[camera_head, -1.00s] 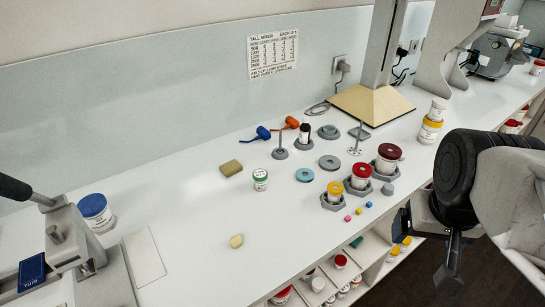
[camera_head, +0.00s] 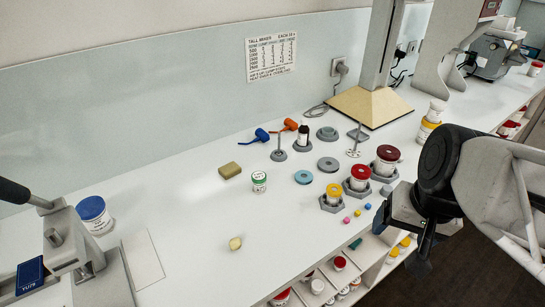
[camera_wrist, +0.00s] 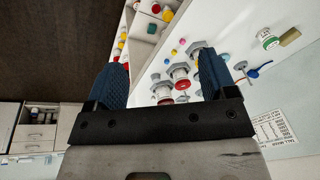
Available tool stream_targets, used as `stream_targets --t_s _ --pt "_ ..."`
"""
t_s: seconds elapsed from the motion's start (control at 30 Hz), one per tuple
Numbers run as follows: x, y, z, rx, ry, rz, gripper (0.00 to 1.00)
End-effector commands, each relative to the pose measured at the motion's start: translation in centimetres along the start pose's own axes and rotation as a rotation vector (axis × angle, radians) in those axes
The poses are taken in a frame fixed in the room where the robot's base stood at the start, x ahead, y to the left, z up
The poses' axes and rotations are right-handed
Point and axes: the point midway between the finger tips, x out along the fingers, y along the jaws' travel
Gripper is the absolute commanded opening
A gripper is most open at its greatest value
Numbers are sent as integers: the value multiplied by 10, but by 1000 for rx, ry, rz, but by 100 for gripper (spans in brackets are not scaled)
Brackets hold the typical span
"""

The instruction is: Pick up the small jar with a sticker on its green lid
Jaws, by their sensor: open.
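The small white jar with a green lid (camera_head: 259,181) stands upright on the white counter, left of the grey and blue discs. It also shows in the wrist view (camera_wrist: 268,39), near the upper right. A sticker on its lid is too small to make out. My gripper (camera_head: 402,228) is at the right, off the counter's front edge and well apart from the jar. In the wrist view my gripper (camera_wrist: 162,76) has its two blue-padded fingers wide apart with nothing held between them.
Several red- and yellow-lidded jars stand in grey hexagonal holders (camera_head: 384,173) between my gripper and the green-lidded jar. A tan block (camera_head: 230,170) lies close behind the jar. A blue-lidded tub (camera_head: 95,215) stands at left. The counter in front of the jar is mostly clear.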

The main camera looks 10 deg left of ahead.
Motion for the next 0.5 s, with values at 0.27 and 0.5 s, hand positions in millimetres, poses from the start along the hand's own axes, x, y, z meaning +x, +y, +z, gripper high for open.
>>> stream_targets --t_s 0.27,0.5 --pt "35 -60 -23 249 -119 -235 78" --pt "64 -112 -47 506 -239 -421 78"
